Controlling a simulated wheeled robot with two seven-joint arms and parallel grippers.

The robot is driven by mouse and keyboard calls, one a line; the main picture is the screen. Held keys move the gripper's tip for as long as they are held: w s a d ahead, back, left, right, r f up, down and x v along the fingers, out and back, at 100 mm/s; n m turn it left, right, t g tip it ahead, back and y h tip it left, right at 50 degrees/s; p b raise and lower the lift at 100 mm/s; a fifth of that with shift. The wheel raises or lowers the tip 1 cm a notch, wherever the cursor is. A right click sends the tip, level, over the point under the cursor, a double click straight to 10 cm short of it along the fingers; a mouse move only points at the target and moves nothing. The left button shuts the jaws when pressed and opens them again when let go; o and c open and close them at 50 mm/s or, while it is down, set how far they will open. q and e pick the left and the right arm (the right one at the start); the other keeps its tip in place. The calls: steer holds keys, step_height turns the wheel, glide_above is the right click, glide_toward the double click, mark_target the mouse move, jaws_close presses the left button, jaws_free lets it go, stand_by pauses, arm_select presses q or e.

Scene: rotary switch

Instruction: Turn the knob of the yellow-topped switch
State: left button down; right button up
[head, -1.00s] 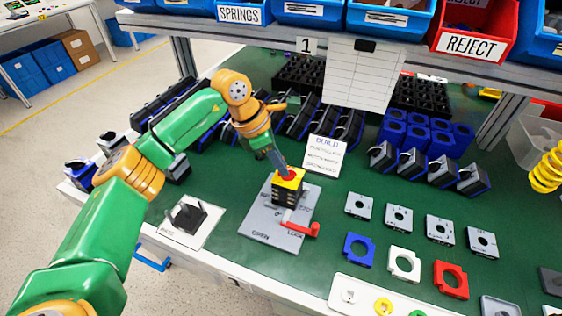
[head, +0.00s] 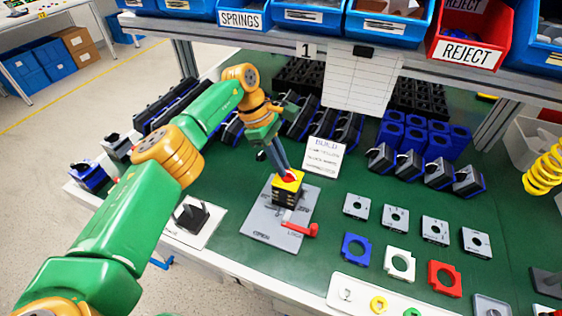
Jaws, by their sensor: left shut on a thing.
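The yellow-topped switch (head: 287,187) stands upright on a grey plate (head: 262,222) near the table's front edge. It has a dark body and a red knob (head: 290,176) on its yellow top. A red lever (head: 301,229) sits at the plate's front right. My left gripper (head: 287,170) points down from above and is shut on the red knob. The fingers hide part of the knob. My right gripper is not in view.
A white card with a dark switch (head: 193,217) lies left of the plate. Grey, blue, white and red square plates (head: 400,263) lie to the right. Dark switches (head: 410,165) stand in rows behind. A shelf with bins (head: 468,50) overhangs the back.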

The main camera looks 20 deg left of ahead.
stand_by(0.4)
arm_select(q)
steer(key=c, duration=0.9)
jaws_free()
steer(key=p+v, duration=0.4)
steer(key=v, duration=0.3)
steer(key=shift+r+p, duration=0.15)
steer(key=shift+p, duration=0.2)
